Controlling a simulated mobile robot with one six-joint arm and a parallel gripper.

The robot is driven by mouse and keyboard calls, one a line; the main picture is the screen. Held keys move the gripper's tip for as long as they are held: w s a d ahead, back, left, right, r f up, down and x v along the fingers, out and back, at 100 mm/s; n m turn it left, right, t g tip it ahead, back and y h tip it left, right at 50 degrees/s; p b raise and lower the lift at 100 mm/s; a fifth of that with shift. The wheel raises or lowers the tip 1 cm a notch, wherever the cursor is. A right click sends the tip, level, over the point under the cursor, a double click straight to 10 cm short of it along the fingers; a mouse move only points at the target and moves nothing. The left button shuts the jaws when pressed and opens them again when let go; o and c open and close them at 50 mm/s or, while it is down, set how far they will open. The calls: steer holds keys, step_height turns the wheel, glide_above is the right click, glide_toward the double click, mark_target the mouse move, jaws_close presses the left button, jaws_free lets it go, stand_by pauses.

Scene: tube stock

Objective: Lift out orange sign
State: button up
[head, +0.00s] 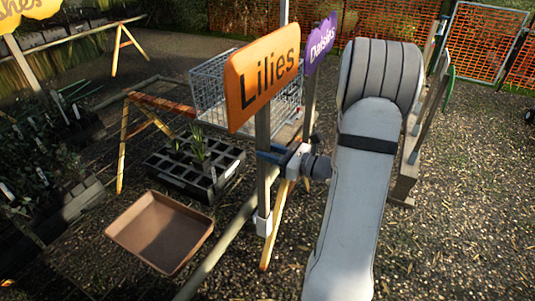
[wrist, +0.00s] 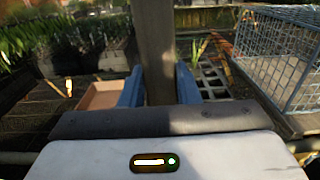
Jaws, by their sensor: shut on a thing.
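The orange sign (head: 262,78) reads "Lilies" and stands upright on a grey post (head: 262,190). The post runs down to a pale holder (head: 263,223) on a long rail; I cannot tell how deep it sits there. My gripper (head: 270,156) is shut on the post below the sign board. In the wrist view the post (wrist: 154,45) stands between my two blue fingers (wrist: 159,90). The board itself is outside the wrist view, and the lower post is hidden there behind my gripper body.
A purple "Daisies" sign (head: 320,43) stands close behind on the right. A wire basket (head: 215,92) is behind the post. A brown tray (head: 116,234) lies on the ground at left, near a black cell tray (head: 228,172). A yellow sign (head: 28,8) is top left.

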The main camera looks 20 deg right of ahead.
mark_target(268, 126)
steer(key=shift+r+p, duration=3)
steer(key=shift+r, duration=1.4)
steer(key=shift+f, duration=0.1)
